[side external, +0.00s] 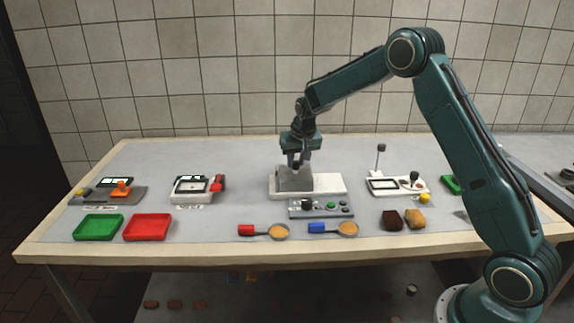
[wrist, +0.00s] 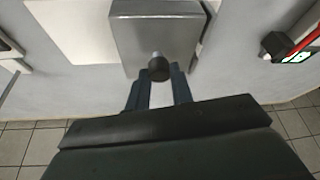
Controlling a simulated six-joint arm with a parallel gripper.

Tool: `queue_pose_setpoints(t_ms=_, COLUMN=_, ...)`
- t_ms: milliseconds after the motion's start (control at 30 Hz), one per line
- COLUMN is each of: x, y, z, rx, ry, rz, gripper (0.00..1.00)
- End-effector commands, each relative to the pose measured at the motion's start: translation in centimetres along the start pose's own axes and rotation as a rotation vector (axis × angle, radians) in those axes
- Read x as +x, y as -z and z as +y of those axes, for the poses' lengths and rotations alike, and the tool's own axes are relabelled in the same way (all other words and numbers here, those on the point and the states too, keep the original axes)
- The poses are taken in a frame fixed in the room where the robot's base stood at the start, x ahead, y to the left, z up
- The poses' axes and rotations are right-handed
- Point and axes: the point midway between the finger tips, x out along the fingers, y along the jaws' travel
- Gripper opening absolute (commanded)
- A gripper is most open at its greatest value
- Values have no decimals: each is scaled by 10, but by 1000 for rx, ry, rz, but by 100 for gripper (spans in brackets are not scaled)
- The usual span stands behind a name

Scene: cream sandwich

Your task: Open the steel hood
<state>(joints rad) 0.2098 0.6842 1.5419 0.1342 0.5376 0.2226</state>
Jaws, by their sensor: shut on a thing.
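The steel hood (side external: 295,181) is a grey metal box sitting on a white base (side external: 333,184) near the middle of the table. In the wrist view the hood (wrist: 156,33) fills the top middle, and a dark round knob (wrist: 158,70) on a short stem stands out from it. My gripper (side external: 296,164) points down at the top of the hood. In the wrist view my gripper (wrist: 159,84) has its two blue-grey fingers on either side of the knob, shut on it. The fingertips are partly hidden by the knob. I cannot see inside the hood.
A control panel (side external: 321,208) with buttons lies in front of the base. Red-handled (side external: 262,231) and blue-handled (side external: 333,229) scoops lie before it. A device with an upright lever (side external: 380,160) stands right. Green (side external: 98,227) and red (side external: 147,227) trays lie front left.

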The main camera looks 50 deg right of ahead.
Motion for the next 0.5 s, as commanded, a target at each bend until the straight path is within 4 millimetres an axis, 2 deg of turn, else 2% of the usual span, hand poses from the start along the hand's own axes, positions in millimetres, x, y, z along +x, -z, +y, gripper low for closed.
queue_pose_setpoints(t_ms=333, x=-7, y=-13, z=63, rx=5, ry=-5, rz=4, gripper=0)
queue_pose_setpoints(t_ms=500, x=-8, y=-19, z=82, rx=3, ry=-5, rz=4, gripper=0)
